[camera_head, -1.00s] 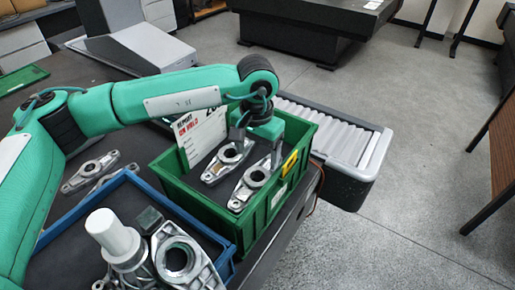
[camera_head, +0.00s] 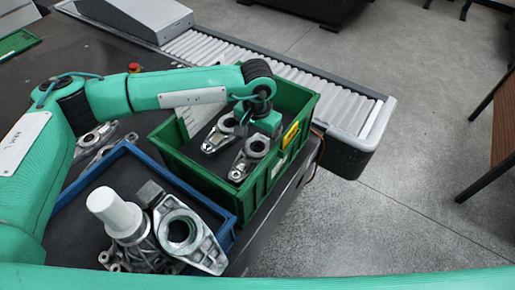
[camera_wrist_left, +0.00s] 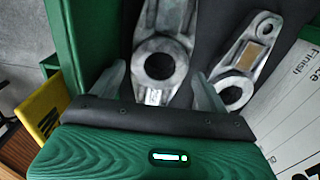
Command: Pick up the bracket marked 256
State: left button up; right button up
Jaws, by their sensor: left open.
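Two silver brackets lie in the green crate (camera_head: 205,172). The bracket nearer the crate's yellow tag (camera_head: 250,158) shows in the left wrist view (camera_wrist_left: 160,58) between my fingers, with a small pale marking below its ring. The other bracket (camera_head: 218,135) lies beside it and shows at the right in the wrist view (camera_wrist_left: 245,58), with a tan patch on its arm. No number is readable on either. My left gripper (camera_head: 257,128) points down into the crate. Its fingers (camera_wrist_left: 160,90) are open, apart on both sides of the first bracket's ring. My right gripper is out of view.
A blue tray (camera_head: 215,200) in front holds metal castings and a white cylinder (camera_head: 115,213). More brackets (camera_head: 100,145) lie on the dark table behind my left arm. A white card (camera_wrist_left: 295,125) stands inside the crate. A roller conveyor (camera_head: 320,100) runs behind.

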aim_at(257, 146)
pick_arm(q)
notch_tip(257, 146, down, 4)
jog(key=shift+p, duration=0.5)
jog(key=c, duration=1.1)
jog(key=shift+r, duration=0.1)
